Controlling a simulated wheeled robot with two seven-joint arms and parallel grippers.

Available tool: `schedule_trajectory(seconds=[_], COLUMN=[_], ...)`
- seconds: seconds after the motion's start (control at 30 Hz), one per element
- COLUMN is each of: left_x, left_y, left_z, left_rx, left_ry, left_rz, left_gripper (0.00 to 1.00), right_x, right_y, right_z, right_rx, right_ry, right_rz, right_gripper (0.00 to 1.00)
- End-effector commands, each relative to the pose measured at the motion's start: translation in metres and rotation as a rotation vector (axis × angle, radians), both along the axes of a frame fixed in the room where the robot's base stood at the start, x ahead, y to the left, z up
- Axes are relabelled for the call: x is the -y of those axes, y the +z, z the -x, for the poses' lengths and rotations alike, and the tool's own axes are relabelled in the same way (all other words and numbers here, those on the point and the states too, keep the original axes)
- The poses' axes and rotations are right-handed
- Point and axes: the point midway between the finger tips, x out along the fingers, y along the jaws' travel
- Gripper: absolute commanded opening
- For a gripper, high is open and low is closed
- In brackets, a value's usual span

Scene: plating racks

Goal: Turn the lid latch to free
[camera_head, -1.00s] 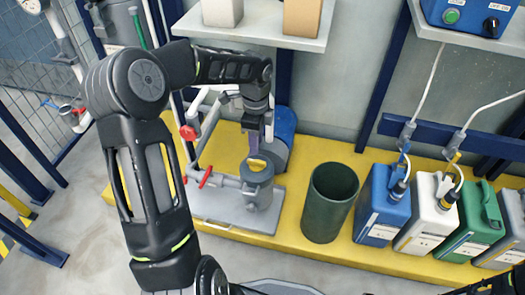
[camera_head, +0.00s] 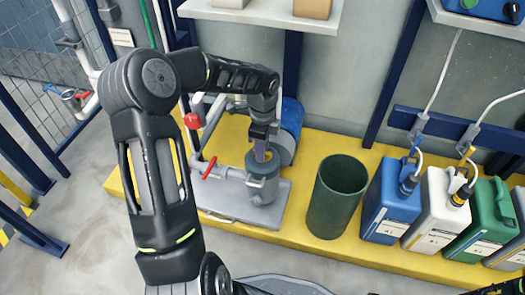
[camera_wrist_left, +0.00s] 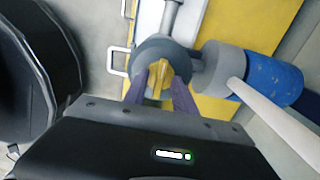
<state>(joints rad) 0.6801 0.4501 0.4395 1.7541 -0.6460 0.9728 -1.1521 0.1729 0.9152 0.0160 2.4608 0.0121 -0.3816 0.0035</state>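The yellow lid latch (camera_wrist_left: 162,73) sits on top of a grey round pump or filter housing (camera_head: 263,188). In the left wrist view it stands between the two purple fingers of my left gripper (camera_wrist_left: 161,82). The fingers are apart and straddle the latch, and I cannot make out firm contact. In the head view my left gripper (camera_head: 262,152) points down onto the housing's top and hides most of the latch. My right gripper is not in view; only a dark bit of my right arm shows at the lower right corner.
A dark green bin (camera_head: 337,198) stands right of the housing, with blue, white and green canisters (camera_head: 390,203) beyond it. A blue cylinder (camera_head: 290,122) lies behind the housing. Red-handled valve pipes (camera_head: 209,168) are on its left. A shelf (camera_head: 265,14) overhangs the back.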

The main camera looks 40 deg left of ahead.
Motion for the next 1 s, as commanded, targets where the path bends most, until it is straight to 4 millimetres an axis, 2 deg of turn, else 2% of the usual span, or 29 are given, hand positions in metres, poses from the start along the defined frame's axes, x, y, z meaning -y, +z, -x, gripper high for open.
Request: schedule_trajectory(seconds=[0.2,0.6,1.0], left_x=[-0.0001,-0.0002,-0.0003], left_y=[0.0004,0.0005,0.0006], left_z=[0.0,0.0001,0.0], left_rx=[0.0,0.0,0.0], left_ry=[0.0,0.0,0.0], left_rz=[0.0,0.0,0.0], left_gripper=[0.33,0.0,0.0], right_x=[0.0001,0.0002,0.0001], right_y=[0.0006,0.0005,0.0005], right_z=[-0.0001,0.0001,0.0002], right_rx=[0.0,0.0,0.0], right_ry=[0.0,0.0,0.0], right_rz=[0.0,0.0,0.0], right_gripper=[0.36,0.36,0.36])
